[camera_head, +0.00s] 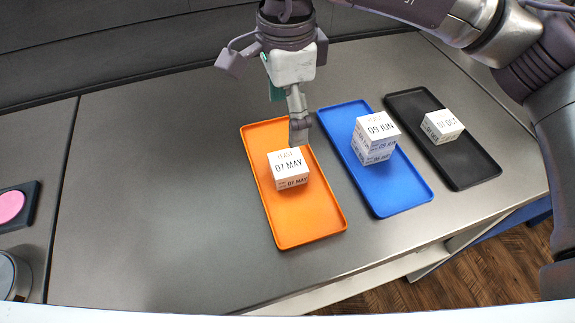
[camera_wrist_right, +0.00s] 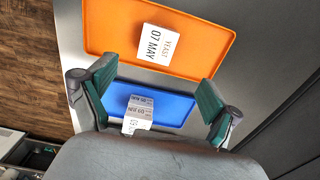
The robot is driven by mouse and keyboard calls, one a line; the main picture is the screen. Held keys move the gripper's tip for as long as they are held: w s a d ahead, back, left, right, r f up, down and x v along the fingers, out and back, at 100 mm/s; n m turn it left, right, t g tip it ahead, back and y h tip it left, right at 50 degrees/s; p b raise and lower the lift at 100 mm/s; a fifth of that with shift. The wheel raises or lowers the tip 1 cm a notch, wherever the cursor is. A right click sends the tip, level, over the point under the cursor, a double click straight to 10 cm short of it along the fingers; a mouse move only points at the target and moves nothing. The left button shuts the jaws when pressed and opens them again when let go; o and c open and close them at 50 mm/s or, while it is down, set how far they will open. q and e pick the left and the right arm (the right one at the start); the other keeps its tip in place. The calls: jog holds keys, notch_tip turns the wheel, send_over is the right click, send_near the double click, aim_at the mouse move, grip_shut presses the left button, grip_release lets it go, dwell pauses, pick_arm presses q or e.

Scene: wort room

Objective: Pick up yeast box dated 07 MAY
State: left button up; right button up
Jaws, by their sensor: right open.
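The white yeast box dated 07 MAY (camera_head: 288,169) sits upright on the orange tray (camera_head: 306,230) in the head view. It also shows in the right wrist view (camera_wrist_right: 167,46), beyond my fingertips, on the orange tray (camera_wrist_right: 110,30). My right gripper (camera_head: 297,130) hangs over the far part of the orange tray, behind and above the box. In the right wrist view its teal-padded fingers (camera_wrist_right: 157,90) are spread wide with nothing between them. The gripper appears apart from the box. My left gripper is in neither view.
A blue tray (camera_head: 398,202) to the right holds stacked 09 JUN boxes (camera_head: 376,130). A black tray (camera_head: 470,172) farther right holds another white box (camera_head: 442,126). A pink round button (camera_head: 10,206) is at the far left. The grey counter (camera_head: 150,190) left of the orange tray is clear.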

aim_at(288, 163)
notch_tip(288, 163, down, 6)
jog(key=shift+f, duration=0.2)
jog(key=f, duration=0.1)
jog(key=f+p, duration=0.1)
jog(key=f, duration=0.2)
jog(key=shift+s+d+f, duration=0.1)
jog(key=shift+s, duration=0.15)
jog(key=shift+f+p, duration=0.3)
jog(key=shift+f, duration=0.25)
jog(key=c, duration=1.3)
